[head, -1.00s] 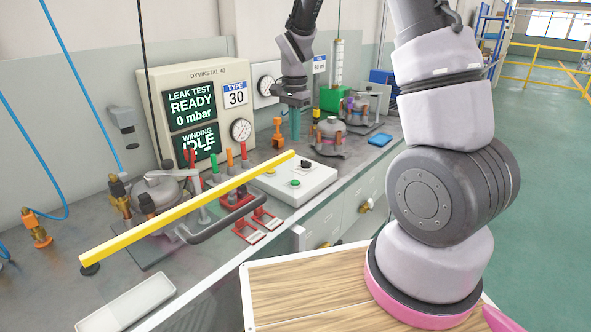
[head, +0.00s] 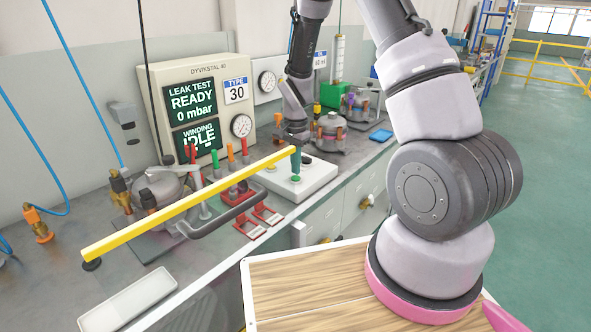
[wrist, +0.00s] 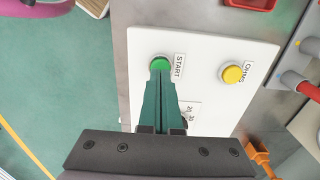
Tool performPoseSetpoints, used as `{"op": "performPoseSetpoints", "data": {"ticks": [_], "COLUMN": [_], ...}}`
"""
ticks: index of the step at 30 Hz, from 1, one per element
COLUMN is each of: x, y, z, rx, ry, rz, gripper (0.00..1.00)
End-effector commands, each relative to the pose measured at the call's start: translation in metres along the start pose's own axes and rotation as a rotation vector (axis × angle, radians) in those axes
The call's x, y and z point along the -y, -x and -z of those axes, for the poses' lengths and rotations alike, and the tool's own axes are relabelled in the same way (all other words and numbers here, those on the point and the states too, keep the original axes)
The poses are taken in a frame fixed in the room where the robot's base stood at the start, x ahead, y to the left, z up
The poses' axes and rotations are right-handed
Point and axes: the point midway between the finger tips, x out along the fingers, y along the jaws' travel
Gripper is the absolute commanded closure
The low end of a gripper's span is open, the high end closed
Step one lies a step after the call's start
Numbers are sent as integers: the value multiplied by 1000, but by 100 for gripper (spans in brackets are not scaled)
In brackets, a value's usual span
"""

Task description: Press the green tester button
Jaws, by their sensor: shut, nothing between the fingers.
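The green button (wrist: 160,64) sits on a white control panel (wrist: 205,50) beside a START label. In the head view the green button (head: 296,179) shows at the front of the white box (head: 322,178). My gripper (wrist: 161,77) is shut and empty, its green fingers side by side. In the wrist view its fingertips overlap the near edge of the green button. In the head view my gripper (head: 296,170) points down right over the button. I cannot tell whether the tips touch it or hover just above.
A yellow button (wrist: 232,75) labelled OHMS is beside the green one. A yellow bar (head: 190,205) crosses above the bench. The tester screen (head: 191,103) reads LEAK TEST READY, 0 mbar. A compressor (head: 331,130) stands behind the white box.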

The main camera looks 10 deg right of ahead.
Motion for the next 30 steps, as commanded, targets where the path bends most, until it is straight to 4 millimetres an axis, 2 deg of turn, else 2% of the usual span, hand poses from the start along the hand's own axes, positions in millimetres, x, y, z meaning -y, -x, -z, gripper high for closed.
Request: {"op": "performPoseSetpoints", "data": {"ticks": [6,16,22,30], "x": [0,0,0,-2], "y": [-12,-14,-33,-35], "z": [0,0,-1,-1], "rx": [0,0,1,1], "ry": [1,1,2,4], "rz": [0,0,-2,-3], "gripper": [100,100,100,100]}}
